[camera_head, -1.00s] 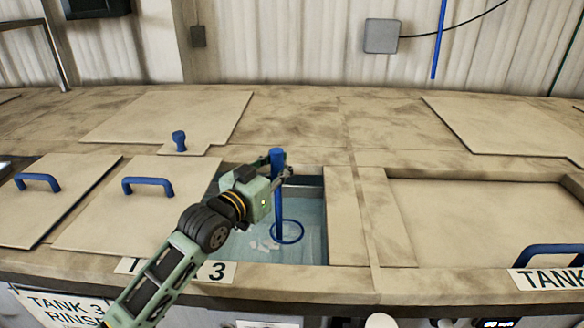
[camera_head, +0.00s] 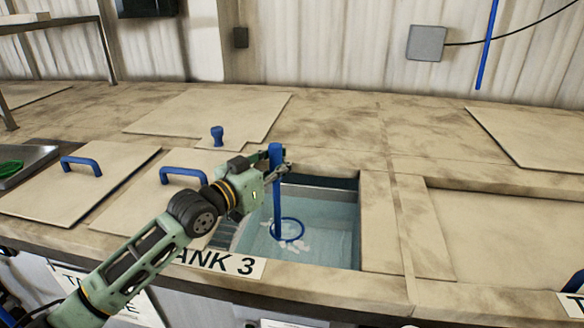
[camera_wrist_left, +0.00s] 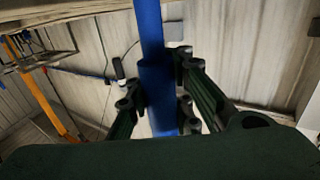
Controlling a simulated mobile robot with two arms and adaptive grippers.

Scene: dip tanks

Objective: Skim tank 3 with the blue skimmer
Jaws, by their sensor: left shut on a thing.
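My left gripper (camera_head: 278,171) is shut on the upright handle of the blue skimmer (camera_head: 277,200). In the left wrist view, the left gripper's fingers (camera_wrist_left: 160,95) close around the blue handle (camera_wrist_left: 152,40). The skimmer's blue ring hangs at the water in the open tank 3 (camera_head: 335,215). Small pale bits (camera_head: 292,243) float inside and beside the ring. I cannot tell whether the ring is at or just under the surface. The label reading "ANK 3" (camera_head: 225,263) is on the front edge, partly covered by my arm. My right gripper is not in view.
Lids with blue handles (camera_head: 80,165) lie left of the opening. A metal tray with a green item (camera_head: 10,168) is at the far left. A covered tank (camera_head: 500,230) is at the right.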

